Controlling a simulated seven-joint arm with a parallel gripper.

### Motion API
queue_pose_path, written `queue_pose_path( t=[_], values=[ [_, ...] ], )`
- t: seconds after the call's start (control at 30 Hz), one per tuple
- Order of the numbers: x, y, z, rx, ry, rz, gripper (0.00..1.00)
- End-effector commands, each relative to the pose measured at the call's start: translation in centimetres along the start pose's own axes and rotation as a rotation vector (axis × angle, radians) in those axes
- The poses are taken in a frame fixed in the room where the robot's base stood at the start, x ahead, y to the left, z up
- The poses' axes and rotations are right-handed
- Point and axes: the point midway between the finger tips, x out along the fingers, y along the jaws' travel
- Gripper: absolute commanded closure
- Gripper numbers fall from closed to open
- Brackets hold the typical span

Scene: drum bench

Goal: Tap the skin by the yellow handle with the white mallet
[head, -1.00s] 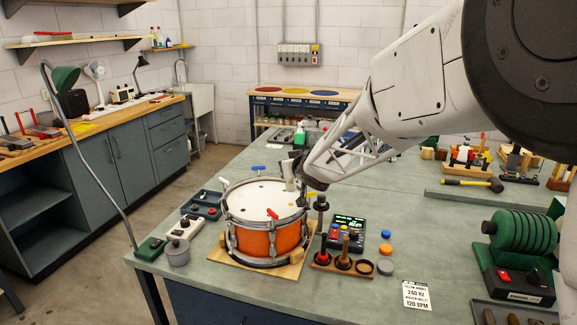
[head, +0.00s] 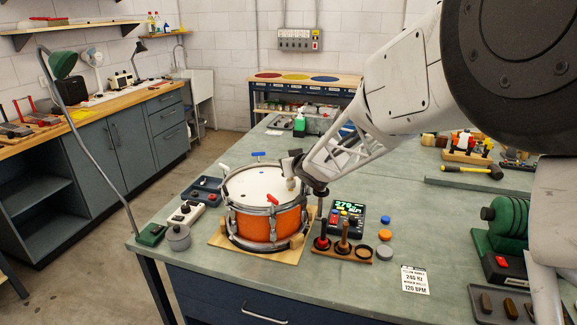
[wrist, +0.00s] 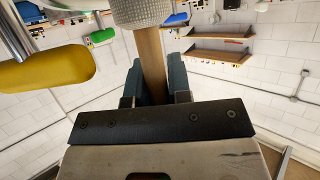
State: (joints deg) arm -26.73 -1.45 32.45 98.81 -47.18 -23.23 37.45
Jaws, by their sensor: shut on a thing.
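My gripper (wrist: 153,85) is shut on the wooden handle of the white mallet (wrist: 142,12), whose pale textured head shows at the top of the wrist view. In the head view my gripper (head: 299,165) is over the right edge of the orange drum (head: 262,225), with the mallet head low at the white skin (head: 255,183); I cannot tell whether they touch. The skin has a red handle (head: 272,199) in front, a blue one (head: 258,153) behind and a white one at the left. A yellow handle (wrist: 45,70) is large at the left of the wrist view; the head view does not clearly show it.
A meter (head: 348,215) with a lit green reading, seemingly 279, stands right of the drum. A wooden rack (head: 342,252) before it holds two upright mallets and has an empty ring. A card (head: 415,280) reads 240 Hz and 120 BPM. Blue and orange pucks lie nearby.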

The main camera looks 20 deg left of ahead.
Motion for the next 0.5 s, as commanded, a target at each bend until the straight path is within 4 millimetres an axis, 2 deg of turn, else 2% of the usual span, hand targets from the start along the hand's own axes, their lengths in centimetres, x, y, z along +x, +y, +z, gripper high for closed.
queue_pose_path(
  t=[0.3,0.5],
  values=[
    [-1.2,0.0,-3.0,0.001,0.001,0.0,1.0],
    [-1.5,0.0,-3.6,0.0,0.0,0.0,1.0]
  ],
)
